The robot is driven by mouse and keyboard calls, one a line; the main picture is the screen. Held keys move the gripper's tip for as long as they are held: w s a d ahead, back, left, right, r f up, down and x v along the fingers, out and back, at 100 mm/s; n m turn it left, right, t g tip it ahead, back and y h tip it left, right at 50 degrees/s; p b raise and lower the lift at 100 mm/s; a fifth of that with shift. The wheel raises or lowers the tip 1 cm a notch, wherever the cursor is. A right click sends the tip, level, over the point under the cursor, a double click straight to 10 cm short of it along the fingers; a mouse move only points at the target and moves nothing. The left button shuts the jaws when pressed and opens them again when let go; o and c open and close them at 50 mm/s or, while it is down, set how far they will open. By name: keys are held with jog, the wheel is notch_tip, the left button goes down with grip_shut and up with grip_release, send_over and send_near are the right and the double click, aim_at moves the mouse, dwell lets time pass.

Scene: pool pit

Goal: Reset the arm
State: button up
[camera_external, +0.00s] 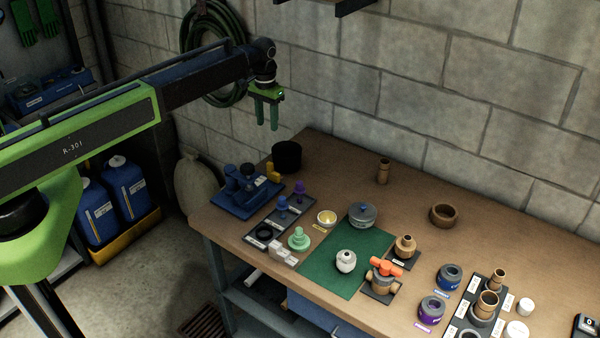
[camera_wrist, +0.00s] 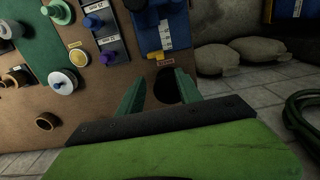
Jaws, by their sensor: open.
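My arm reaches in from the left in the external view, with its green and dark links stretched out towards the wall. My gripper (camera_external: 268,120) hangs from the arm's end, pointing down, above the back left part of the workbench (camera_external: 330,162). Its green fingers are apart with nothing between them. In the wrist view my gripper (camera_wrist: 157,82) also shows open and empty. The black cup (camera_external: 287,157) stands on the bench below and slightly right of the fingers; it shows partly behind a finger in the wrist view (camera_wrist: 165,90).
A blue fixture (camera_external: 243,190) stands at the bench's left end. A green mat (camera_external: 325,275) carries a white pot (camera_external: 346,261) and a grey lidded part (camera_external: 362,215). An orange-handled valve (camera_external: 386,268) and several fittings stand to the right. A coiled hose (camera_external: 212,50) hangs on the block wall.

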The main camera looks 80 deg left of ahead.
jog(key=w+d+f+m+b, duration=0.1)
jog(key=w+d+f+b, duration=0.15)
jog(key=d, duration=0.25)
jog(key=w+d+f+m+b, duration=0.1)
jog(key=w+d+f+b, duration=0.1)
jog(key=w+d, duration=0.3)
jog(key=s+d+f+m+b, duration=0.1)
jog(key=d+f+m+b, duration=0.15)
jog(key=d, duration=0.85)
jog(key=d+f+m+b, duration=0.1)
jog(key=d+f+b, duration=0.2)
jog(key=d, duration=0.9)
jog(key=s+d+f+m+b, duration=0.1)
jog(key=s+d, duration=0.6)
jog(key=d, duration=0.1)
jog(key=s+d+f+m+b, duration=0.2)
jog(key=s+d, duration=0.4)
jog(key=d, duration=0.2)
jog(key=shift+s+f, duration=0.3)
jog(key=shift+s, duration=0.1)
jog(key=shift+m, duration=0.25)
jog(key=shift+c, duration=0.4)
